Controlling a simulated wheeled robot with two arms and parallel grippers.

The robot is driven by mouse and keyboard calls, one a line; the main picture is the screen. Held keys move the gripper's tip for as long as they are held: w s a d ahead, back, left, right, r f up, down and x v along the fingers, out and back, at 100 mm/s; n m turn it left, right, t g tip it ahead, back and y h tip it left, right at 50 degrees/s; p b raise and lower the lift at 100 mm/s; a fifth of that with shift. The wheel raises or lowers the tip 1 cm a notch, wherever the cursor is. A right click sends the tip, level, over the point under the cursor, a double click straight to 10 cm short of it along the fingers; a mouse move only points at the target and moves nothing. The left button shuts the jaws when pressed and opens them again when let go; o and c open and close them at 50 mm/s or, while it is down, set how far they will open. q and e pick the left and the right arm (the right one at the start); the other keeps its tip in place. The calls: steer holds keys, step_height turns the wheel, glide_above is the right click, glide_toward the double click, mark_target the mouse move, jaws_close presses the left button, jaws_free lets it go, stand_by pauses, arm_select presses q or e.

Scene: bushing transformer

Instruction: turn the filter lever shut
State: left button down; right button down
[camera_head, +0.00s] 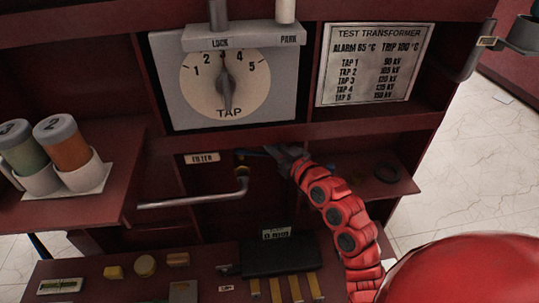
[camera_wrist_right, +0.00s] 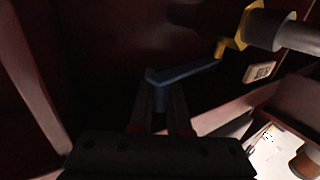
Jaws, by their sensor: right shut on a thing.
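The blue filter lever (camera_wrist_right: 185,72) runs from a yellow valve fitting (camera_wrist_right: 235,42) in the right wrist view. My right gripper (camera_wrist_right: 160,105) is shut on the lever's free end, with a blue downward piece between the fingers. In the head view my right gripper (camera_head: 285,154) reaches into the dark bay under the tap dial, and the lever (camera_head: 253,152) shows to its left, partly hidden. The yellow fitting (camera_head: 242,170) sits above the bent grey pipe (camera_head: 198,200). The FILTER label (camera_head: 202,158) is left of the lever. My left gripper is not in view.
The tap dial panel (camera_head: 226,85) and the TEST TRANSFORMER plate (camera_head: 374,64) are above the bay. Two capped jars (camera_head: 68,142) stand on the left shelf. A black box (camera_head: 280,255) and small parts lie on the lower bench. A dark ring (camera_head: 388,172) lies to the right.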

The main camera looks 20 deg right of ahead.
steer(key=shift+a+r, duration=0.1)
stand_by(0.4)
steer(key=c, duration=0.9)
jaws_free()
steer(key=shift+w, duration=0.1)
steer(key=shift+o, duration=0.2)
steer(key=p+v, duration=0.1)
steer(key=v, duration=1.6)
steer(key=shift+s+p, duration=0.2)
steer(key=shift+p, duration=0.15)
